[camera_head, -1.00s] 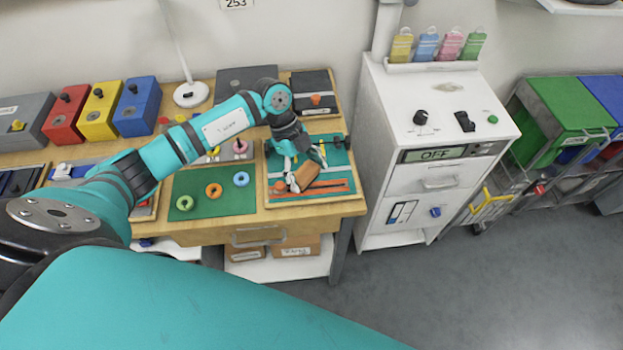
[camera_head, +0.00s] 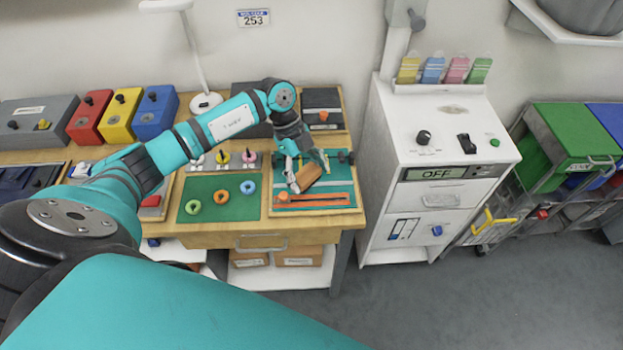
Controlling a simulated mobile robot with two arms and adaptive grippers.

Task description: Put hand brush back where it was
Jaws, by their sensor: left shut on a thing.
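The hand brush (camera_head: 309,177), with a brown wooden body, is held by my left gripper (camera_head: 302,176) over the tool board at the right end of the workbench. The gripper is shut on it, and the fingers hide part of the brush. The tool board (camera_head: 282,212) has a wooden rim and a teal face with long orange-red strips along its near part. I cannot tell whether the brush touches the board. My right gripper is out of view.
Left of the tool board lies a green mat (camera_head: 221,212) with coloured rings. Red, yellow and blue boxes (camera_head: 155,117) stand at the back left. A white cabinet (camera_head: 452,150) stands right of the workbench (camera_head: 200,236), beyond a narrow gap. A lamp (camera_head: 206,103) stands behind.

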